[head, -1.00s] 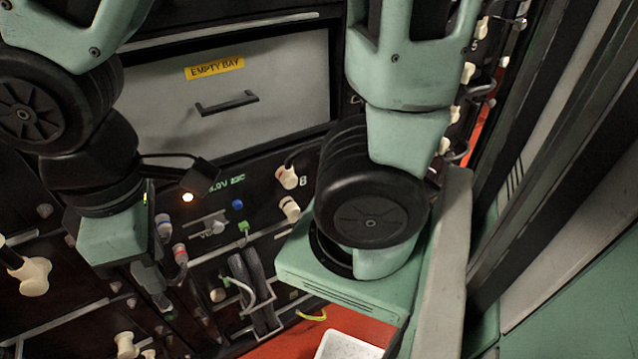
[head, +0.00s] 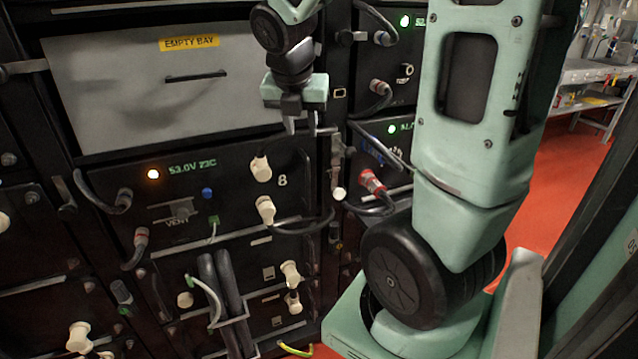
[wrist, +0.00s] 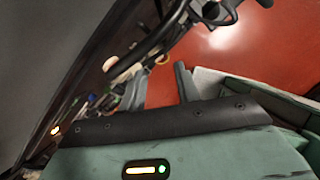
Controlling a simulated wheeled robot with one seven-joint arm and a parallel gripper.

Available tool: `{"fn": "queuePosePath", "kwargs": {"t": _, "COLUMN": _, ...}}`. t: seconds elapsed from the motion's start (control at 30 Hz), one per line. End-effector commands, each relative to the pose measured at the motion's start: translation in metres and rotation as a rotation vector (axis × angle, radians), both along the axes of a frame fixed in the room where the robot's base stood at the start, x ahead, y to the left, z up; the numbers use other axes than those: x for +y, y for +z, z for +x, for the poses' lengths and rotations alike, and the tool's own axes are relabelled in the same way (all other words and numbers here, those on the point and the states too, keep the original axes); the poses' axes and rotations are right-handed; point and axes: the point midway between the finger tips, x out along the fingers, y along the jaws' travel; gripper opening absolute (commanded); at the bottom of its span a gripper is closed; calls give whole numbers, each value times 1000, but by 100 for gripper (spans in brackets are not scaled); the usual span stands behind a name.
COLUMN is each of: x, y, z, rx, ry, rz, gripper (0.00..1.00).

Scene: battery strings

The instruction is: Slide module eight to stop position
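Module eight (head: 235,180) is the dark panel marked 8, below the grey panel labelled EMPTY BAY.
The EMPTY BAY panel (head: 130,95) with its bar handle is behind and left of my gripper. A red-banded connector (head: 372,181) and black cables stick out on the right. Cables also hang at the left and below. Open red floor (head: 550,190) lies at the right.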

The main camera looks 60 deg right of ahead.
Motion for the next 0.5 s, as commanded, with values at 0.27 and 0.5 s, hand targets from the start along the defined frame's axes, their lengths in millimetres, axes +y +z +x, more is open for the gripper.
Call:
{"fn": "queuePosePath", "kwargs": {"t": 0.27, "x": -15, "y": -47, "z": 7, "rx": 5, "ry": -1, "rz": 3, "gripper": 33}}
{"fn": "queuePosePath", "kwargs": {"t": 0.5, "x": -32, "y": -94, "z": 15, "rx": 3, "ry": -2, "rz": 4, "gripper": 33}}
